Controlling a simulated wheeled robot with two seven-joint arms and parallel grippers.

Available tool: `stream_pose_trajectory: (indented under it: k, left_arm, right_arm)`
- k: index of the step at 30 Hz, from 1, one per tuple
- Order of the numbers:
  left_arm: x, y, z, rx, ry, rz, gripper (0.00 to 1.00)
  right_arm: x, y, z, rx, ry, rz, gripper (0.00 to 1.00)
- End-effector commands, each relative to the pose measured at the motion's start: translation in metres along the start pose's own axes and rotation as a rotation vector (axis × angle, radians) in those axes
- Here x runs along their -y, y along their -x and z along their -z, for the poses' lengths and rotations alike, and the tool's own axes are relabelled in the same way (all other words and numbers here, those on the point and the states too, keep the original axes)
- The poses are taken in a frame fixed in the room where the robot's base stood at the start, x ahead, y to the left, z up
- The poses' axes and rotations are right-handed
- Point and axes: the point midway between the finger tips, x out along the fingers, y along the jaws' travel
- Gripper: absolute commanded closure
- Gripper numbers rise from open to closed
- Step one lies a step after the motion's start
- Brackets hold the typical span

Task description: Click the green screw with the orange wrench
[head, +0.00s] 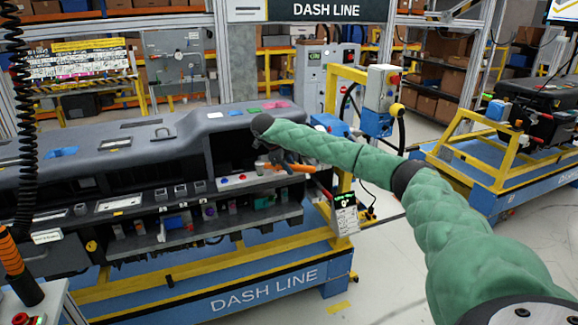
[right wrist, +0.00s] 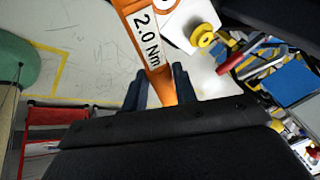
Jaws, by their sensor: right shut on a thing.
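My right gripper (head: 281,159) is at the right end of the dashboard module (head: 185,135), beside its front shelf. It is shut on the orange wrench (head: 295,167). In the right wrist view the wrench (right wrist: 143,27), with a white "2.0 Nm" label, runs up from between the dark fingers (right wrist: 160,90). Its far end is cut off at the top of that view. A white plate (head: 240,180) with small red and blue screw heads lies left of the gripper. I cannot make out a green screw; the gripper and wrench cover part of this area. My left gripper is not in view.
A yellow knob (right wrist: 202,36) on a white plate shows close to the wrench in the right wrist view. Small parts fill the lower shelf (head: 205,222). A yellow post with a control box (head: 382,88) stands behind my right arm.

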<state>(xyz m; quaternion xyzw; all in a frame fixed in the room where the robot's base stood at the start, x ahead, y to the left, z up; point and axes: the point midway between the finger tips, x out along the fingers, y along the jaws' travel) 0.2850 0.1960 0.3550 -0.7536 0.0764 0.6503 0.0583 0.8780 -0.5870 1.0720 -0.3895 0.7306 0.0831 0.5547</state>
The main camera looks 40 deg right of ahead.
Motion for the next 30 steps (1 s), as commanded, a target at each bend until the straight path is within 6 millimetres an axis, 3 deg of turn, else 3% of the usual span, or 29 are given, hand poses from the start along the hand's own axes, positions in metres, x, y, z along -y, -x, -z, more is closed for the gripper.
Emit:
stream_pose_trajectory:
  k: [7, 19, 30]
  left_arm:
    - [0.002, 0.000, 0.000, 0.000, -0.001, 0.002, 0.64]
    - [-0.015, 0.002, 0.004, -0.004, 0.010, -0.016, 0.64]
    - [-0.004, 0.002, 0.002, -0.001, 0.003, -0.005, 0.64]
  right_arm:
    - [0.000, 0.000, 0.000, -0.001, -0.003, -0.001, 1.00]
    - [-0.004, 0.001, 0.000, -0.011, -0.032, -0.013, 1.00]
    - [-0.005, 0.001, 0.000, -0.016, -0.044, -0.018, 1.00]
